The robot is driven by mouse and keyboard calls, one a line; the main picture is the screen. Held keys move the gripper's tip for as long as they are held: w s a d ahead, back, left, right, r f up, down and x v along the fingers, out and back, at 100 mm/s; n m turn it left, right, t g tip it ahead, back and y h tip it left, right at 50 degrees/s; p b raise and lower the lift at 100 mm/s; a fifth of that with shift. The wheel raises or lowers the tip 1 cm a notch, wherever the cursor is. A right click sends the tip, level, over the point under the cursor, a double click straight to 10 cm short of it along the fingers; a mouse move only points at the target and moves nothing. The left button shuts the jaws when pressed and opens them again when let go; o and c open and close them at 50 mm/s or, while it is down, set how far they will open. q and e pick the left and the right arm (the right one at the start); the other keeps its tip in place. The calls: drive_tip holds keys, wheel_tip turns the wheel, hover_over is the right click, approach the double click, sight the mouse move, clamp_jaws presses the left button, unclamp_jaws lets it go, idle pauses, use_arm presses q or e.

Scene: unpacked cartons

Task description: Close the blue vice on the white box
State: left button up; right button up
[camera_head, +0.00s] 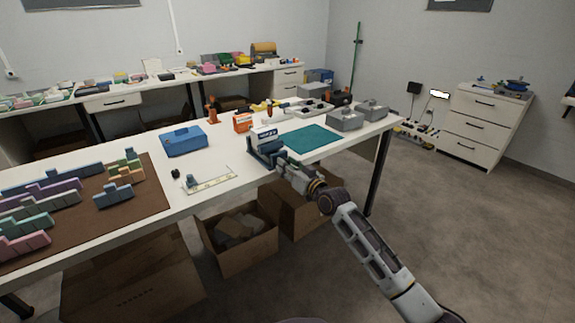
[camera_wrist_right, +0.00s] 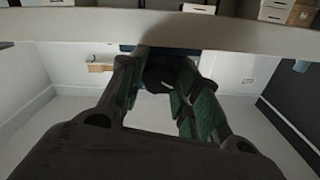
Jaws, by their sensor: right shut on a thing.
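The blue vice (camera_head: 268,152) is mounted at the front edge of the white table, left of a teal mat. The white box (camera_head: 264,135) with dark lettering stands upright at the vice's jaws; I cannot tell whether both jaws touch it. My right gripper (camera_head: 285,165) reaches in from the lower right to the vice's front. In the right wrist view, the right gripper (camera_wrist_right: 160,82) has its fingers around a dark part under the table edge, likely the vice's handle, mostly hidden by the fingers. My left gripper is not in view.
The white table (camera_head: 225,160) holds a blue case (camera_head: 183,140), an orange box (camera_head: 242,122), the teal mat (camera_head: 312,138) and grey boxes (camera_head: 345,120). A brown mat (camera_head: 150,195) with coloured blocks lies left. Open cartons (camera_head: 240,258) stand below the front edge.

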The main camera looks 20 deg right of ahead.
use_arm(q)
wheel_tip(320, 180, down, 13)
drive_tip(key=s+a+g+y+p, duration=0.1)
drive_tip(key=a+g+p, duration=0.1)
drive_tip(key=p, duration=0.5)
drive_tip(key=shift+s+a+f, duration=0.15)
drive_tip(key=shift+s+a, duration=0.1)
use_arm(e)
drive_tip(key=shift+r+m, duration=0.1)
drive_tip(key=shift+m, duration=6.3)
drive_tip(key=o, duration=1)
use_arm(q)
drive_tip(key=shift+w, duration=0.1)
use_arm(e)
drive_tip(key=shift+s, duration=0.15)
drive_tip(key=v, duration=1.1)
drive_tip(key=shift+s+d, duration=0.15)
drive_tip(key=shift+s, duration=0.15)
